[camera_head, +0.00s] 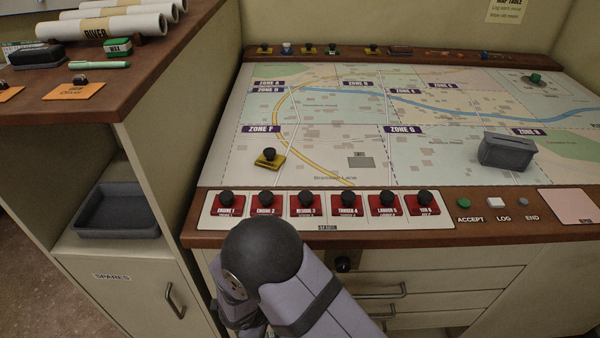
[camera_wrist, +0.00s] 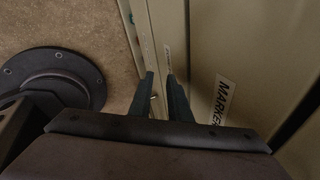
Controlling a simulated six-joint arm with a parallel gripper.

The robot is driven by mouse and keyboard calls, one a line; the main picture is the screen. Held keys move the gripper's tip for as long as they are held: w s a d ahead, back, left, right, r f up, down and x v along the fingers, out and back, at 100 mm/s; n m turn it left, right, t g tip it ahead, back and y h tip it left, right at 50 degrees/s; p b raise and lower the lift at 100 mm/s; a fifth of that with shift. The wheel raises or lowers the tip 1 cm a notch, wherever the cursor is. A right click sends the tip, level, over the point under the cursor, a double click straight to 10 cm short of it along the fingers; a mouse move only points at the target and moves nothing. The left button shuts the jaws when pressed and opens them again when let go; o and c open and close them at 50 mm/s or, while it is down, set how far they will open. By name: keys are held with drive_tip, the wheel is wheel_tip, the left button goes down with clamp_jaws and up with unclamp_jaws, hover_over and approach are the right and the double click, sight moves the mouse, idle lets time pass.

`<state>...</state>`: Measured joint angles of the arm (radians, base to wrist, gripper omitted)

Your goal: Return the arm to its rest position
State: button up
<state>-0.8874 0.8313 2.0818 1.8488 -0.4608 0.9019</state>
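My arm (camera_head: 290,275) is folded low in front of the console, its dark rounded joint just below the station row in the head view. My gripper (camera_wrist: 162,75) shows in the wrist view as two dark fingers with a narrow gap between them. I see nothing held in the gap. The fingers point along the pale cabinet fronts, beside a label reading MARKER (camera_wrist: 221,100). In the head view the gripper itself is hidden or out of frame.
The map table (camera_head: 350,110) carries a yellow piece (camera_head: 269,158) in Zone F, a grey box (camera_head: 506,150) and a green piece (camera_head: 534,78). Red station pieces line the front edge (camera_head: 450,230). Drawer handles (camera_head: 385,291) project near my arm. A grey tray (camera_head: 118,210) sits left.

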drive_tip(key=s+a+r+n+g+y+p, duration=0.2)
drive_tip(key=s+a+r+n+g+y, duration=0.2)
drive_tip(key=a+r+n+y, duration=0.45)
drive_tip(key=s+d+r+n+h+b, duration=0.25)
drive_tip(key=d+n, duration=0.25)
drive_tip(key=d, duration=0.5)
drive_tip(key=s+d+r+n+h+b, duration=0.1)
drive_tip(key=d+r+n+h, duration=0.2)
drive_tip(key=d, duration=0.7)
drive_tip(key=s+d+r+n+h+b, duration=0.1)
drive_tip(key=s+d+r+n, duration=0.15)
drive_tip(key=d+n, duration=0.6)
wheel_tip(320, 180, up, 20)
drive_tip(key=d+m+p, duration=0.1)
drive_tip(key=m+p, duration=0.2)
drive_tip(key=p, duration=1.7)
drive_tip(key=shift+w+d+g, duration=0.25)
drive_tip(key=shift+d+g, duration=0.05)
drive_tip(key=shift+d, duration=0.05)
